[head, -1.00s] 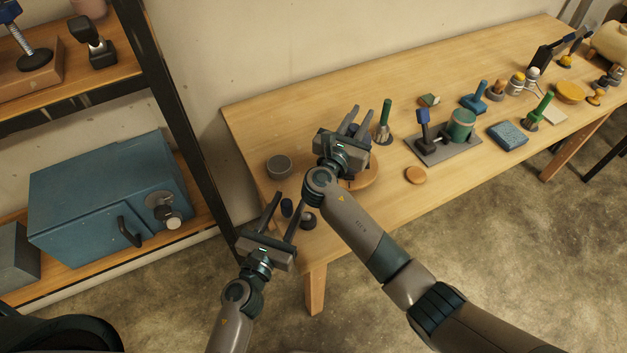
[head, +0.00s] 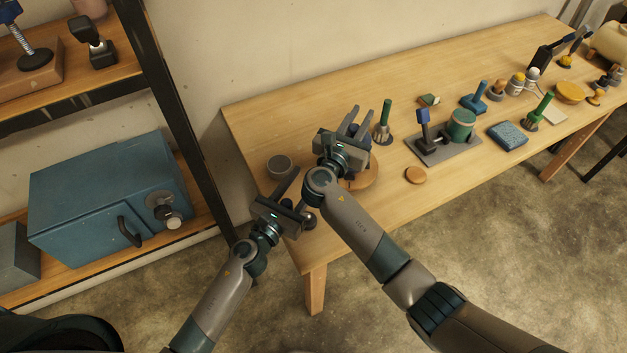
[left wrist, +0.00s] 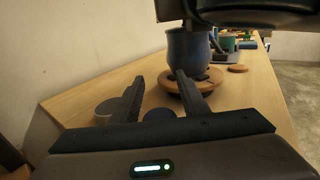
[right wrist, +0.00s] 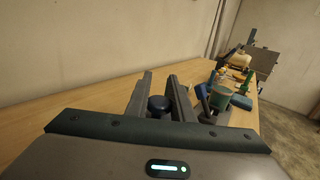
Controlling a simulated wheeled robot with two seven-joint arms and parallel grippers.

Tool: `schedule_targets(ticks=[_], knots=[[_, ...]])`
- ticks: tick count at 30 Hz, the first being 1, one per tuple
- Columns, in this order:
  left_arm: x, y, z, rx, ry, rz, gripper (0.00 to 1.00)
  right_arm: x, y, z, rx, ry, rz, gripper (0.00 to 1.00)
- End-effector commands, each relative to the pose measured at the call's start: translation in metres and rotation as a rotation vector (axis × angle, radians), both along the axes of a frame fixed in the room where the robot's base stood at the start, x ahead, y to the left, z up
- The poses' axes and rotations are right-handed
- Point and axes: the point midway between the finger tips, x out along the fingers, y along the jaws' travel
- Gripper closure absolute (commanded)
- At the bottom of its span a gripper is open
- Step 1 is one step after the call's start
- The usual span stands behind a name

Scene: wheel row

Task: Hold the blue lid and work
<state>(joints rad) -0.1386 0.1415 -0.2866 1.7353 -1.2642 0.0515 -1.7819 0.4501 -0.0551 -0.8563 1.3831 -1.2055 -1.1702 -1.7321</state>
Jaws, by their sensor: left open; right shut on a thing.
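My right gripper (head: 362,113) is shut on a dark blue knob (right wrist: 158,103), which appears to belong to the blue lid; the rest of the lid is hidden. In the left wrist view a blue pot (left wrist: 188,52) stands on a round wooden disc (left wrist: 200,84) below my right gripper. The disc (head: 366,178) shows partly in the head view behind my right wrist. My left gripper (left wrist: 160,76) is open and empty, low near the table's left end, in front of the disc and pot, with its fingers pointing towards the table's back.
A grey bowl (head: 279,166) stands at the table's left end. A dark blue round thing (left wrist: 158,114) lies near my left fingers. A green-handled brush (head: 384,122) stands just right of my right gripper. A grey board with a green pot (head: 461,125) is further right.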

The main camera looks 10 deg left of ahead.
Motion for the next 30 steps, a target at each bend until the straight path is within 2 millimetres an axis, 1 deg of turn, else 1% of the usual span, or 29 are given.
schedule_targets(ticks=[9, 15, 21, 30], knots=[[0.005, -0.016, 0.0, 0.005, 0.0, -0.245, 0.6, 0.0, 0.0, 0.0, 0.0, 0.0, 0.0, 1.0], [0.004, -0.025, 0.0, 0.003, 0.001, -0.344, 0.6, 0.0, 0.0, 0.0, 0.0, 0.0, 0.0, 1.0], [0.003, -0.027, 0.0, 0.001, 0.001, -0.374, 0.6, 0.0, 0.0, 0.0, 0.0, 0.0, 0.0, 1.0], [0.003, -0.027, 0.0, 0.001, 0.001, -0.374, 0.6, 0.0, 0.0, 0.0, 0.0, 0.0, 0.0, 1.0]])
